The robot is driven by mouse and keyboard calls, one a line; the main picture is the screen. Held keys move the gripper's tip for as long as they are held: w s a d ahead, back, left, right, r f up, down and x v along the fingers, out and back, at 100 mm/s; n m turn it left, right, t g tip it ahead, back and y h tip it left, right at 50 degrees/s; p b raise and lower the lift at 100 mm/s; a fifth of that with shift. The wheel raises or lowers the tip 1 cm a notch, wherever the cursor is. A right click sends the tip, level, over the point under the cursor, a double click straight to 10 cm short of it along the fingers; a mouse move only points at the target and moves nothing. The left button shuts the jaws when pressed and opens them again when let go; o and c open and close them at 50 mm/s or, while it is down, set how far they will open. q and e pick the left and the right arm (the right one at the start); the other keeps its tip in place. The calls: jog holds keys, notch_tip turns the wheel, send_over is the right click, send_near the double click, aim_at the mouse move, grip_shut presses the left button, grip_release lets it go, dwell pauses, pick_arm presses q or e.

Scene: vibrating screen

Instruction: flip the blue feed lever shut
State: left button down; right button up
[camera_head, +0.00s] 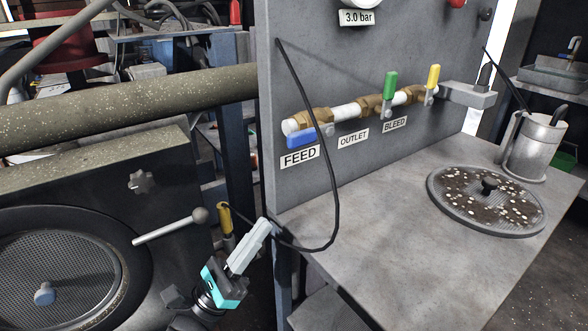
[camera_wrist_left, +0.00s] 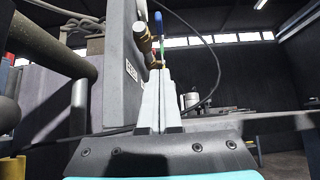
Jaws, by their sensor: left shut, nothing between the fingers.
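The blue feed lever (camera_head: 301,138) is on the valve pipe of the grey panel, above the FEED label (camera_head: 299,156). Green (camera_head: 390,85) and yellow (camera_head: 433,77) levers stand upright farther along the same pipe. My left gripper (camera_head: 267,224) is shut and empty, below and left of the lever, apart from it. In the left wrist view its fingers (camera_wrist_left: 160,76) are together; blue and brass parts show beyond their tips, partly hidden. My right gripper is not in view.
A thin black cable (camera_head: 335,210) hangs from the panel and loops past my left gripper. A grey table (camera_head: 400,235) holds a round sieve (camera_head: 450,212) and a metal cup (camera_head: 535,150). A ball-ended handle (camera_head: 170,228) sticks out of the machine at left.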

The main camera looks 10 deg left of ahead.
pick_arm(q)
jog(key=shift+w, duration=0.1)
jog(key=p, duration=0.2)
send_near(309, 142)
jog(key=w+d+r, duration=0.2)
jog(key=w+d, duration=0.1)
jog(key=w, duration=0.1)
jog(key=shift+w+a+r, duration=0.1)
jog(key=shift+w+r, duration=0.05)
jog(key=shift+r, duration=0.55)
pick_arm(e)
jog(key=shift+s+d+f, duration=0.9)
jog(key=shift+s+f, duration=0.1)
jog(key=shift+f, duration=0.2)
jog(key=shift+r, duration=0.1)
